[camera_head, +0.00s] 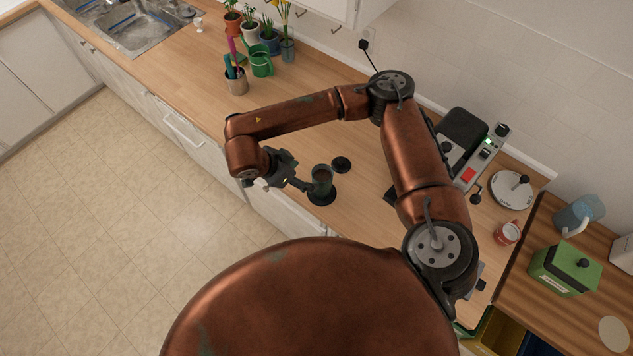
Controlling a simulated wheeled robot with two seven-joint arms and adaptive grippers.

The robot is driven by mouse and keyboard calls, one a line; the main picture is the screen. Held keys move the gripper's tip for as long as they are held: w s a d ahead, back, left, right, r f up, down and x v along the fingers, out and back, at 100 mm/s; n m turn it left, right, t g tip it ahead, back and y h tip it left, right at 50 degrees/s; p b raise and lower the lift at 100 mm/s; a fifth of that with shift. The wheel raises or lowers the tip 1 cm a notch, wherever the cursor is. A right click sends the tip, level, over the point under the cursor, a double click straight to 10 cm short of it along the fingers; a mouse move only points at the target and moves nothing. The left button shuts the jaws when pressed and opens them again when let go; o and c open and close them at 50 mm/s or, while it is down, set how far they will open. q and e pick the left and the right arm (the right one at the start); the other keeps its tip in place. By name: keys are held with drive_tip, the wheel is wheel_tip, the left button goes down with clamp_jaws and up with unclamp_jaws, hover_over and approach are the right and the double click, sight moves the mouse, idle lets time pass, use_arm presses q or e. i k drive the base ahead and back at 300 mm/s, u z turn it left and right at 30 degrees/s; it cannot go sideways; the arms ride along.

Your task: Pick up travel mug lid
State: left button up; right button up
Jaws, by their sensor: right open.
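A small round black disc (341,164), which looks like the travel mug lid, lies flat on the wooden counter. Just left of it and nearer to me stands a dark cylindrical mug (322,175), upright on a black round base or coaster (323,199). My right gripper (306,187) is open, low over the counter, its fingers pointing right toward the mug. It is close beside the mug; I cannot tell whether it touches. The mug stands between the gripper and the disc. My left gripper is not in view.
A pen cup (236,84), a green watering can (261,62) and potted plants (233,22) stand further left along the counter. Counter around the disc is mostly clear.

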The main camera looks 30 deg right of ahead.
sight(342, 165)
drive_tip(key=z, duration=1.25)
